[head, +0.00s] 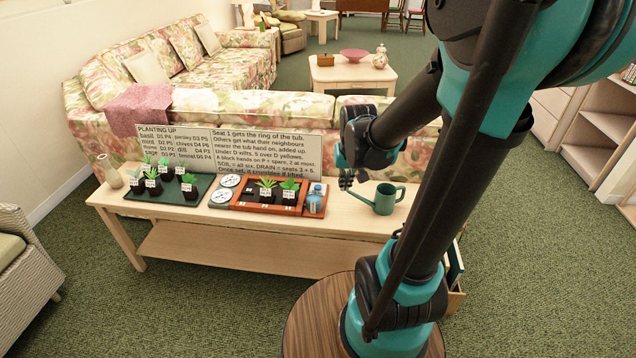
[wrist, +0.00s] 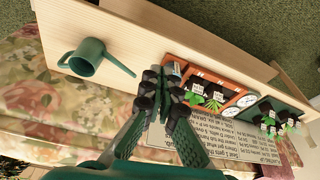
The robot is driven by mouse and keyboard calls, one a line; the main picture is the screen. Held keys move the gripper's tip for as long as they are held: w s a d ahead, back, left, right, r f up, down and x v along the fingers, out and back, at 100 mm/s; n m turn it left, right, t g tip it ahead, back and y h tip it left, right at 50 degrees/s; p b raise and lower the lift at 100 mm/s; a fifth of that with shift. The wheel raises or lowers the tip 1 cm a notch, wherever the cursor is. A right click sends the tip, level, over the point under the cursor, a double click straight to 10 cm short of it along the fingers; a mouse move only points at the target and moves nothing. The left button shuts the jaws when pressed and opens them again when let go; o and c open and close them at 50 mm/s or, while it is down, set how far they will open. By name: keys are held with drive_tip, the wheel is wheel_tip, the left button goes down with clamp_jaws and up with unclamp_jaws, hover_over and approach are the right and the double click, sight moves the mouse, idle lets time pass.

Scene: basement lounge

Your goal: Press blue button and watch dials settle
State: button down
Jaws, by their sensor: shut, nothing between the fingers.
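Small blue parts (head: 316,189) sit on an orange-edged pad at the right end of the orange tub on the console table; they are too small to tell the button's exact shape. Two round white dials, one (head: 230,181) behind the other (head: 220,195), lie left of the tub. Their needles are too small to read. My gripper (head: 347,182) is above the table, right of the pad and left of the watering can, apart from both. In the wrist view my gripper (wrist: 168,78) is shut and empty, and hides the blue parts; the dials (wrist: 245,101) show beyond the tub.
The orange tub (head: 240,207) holds small potted plants. A dark green tray (head: 138,197) with more pots is at the left. A green watering can (head: 383,199) stands at the right. A text sign (head: 228,146) stands behind, before the floral sofa (head: 250,104).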

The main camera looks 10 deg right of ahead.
drive_tip(key=w+a+f+m+g, duration=0.1)
drive_tip(key=w, duration=1.5)
drive_tip(key=m+g, duration=0.1)
drive_tip(key=g, duration=0.1)
hover_over(318, 187)
wheel_tip(318, 187, down, 9)
drive_tip(key=shift+w+f, duration=0.15)
wheel_tip(318, 187, down, 14)
drive_tip(key=shift+f, duration=0.9)
drive_tip(key=shift+r, duration=0.15)
wheel_tip(318, 187, up, 14)
